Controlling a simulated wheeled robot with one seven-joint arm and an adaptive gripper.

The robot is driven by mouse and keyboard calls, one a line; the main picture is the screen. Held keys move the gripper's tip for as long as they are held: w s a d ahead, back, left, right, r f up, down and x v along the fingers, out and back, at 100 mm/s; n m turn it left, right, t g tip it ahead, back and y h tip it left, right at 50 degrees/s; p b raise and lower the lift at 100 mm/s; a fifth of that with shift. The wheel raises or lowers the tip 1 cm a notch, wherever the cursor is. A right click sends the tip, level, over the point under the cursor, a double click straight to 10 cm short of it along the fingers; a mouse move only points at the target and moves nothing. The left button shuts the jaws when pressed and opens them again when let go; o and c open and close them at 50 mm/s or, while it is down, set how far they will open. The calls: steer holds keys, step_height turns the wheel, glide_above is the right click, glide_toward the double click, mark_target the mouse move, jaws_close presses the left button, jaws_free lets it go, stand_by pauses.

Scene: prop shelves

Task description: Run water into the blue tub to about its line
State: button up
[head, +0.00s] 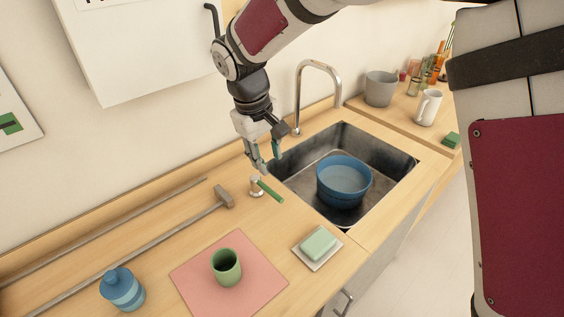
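The blue tub (343,186) stands upright in the metal sink (390,160), toward the basin's middle. Whether it holds water, and where its line is, I cannot tell. A chrome arched tap (300,95) rises behind the sink, and no stream shows below its spout. A tap handle with a metal base and green lever (270,191) stands on the counter left of the sink, its lever pointing toward the lower right. My gripper (267,163) points down just above this handle. Its fingers are apart with nothing visible between them; contact with the handle is unclear.
A grey pot (380,88) and white mug (429,107) stand behind the sink.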

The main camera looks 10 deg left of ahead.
mark_target(275, 195)
steer(key=f, duration=0.4)
steer(key=w+f+p, duration=0.1)
steer(key=f, duration=0.4)
steer(key=w+d+f, duration=0.1)
steer(key=f, duration=0.4)
jaws_close()
